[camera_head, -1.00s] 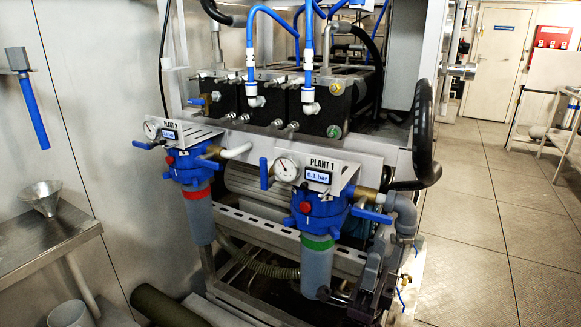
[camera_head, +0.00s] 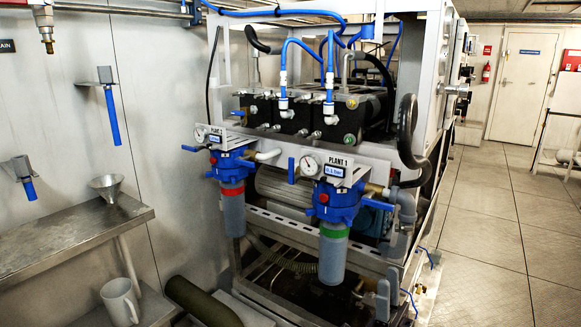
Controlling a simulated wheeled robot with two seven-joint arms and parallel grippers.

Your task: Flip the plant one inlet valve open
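The plant 1 filter unit has a blue head (camera_head: 337,203) over a grey bowl with a green ring (camera_head: 332,255). Its PLANT 1 plate carries a round gauge (camera_head: 308,166) and a small blue-lit display (camera_head: 334,171), too blurred to read surely. A blue lever (camera_head: 291,170) stands upright at the left of the gauge. Another blue lever (camera_head: 377,204) lies about level at the right of the head. The labels do not show which is the inlet. My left gripper is out of view.
The plant 2 filter (camera_head: 231,165) stands to the left, with a level blue lever (camera_head: 191,149). A steel bench (camera_head: 75,235) with a funnel (camera_head: 107,187) is at the left, and a mug (camera_head: 120,300) is below. Open floor (camera_head: 485,235) lies at the right.

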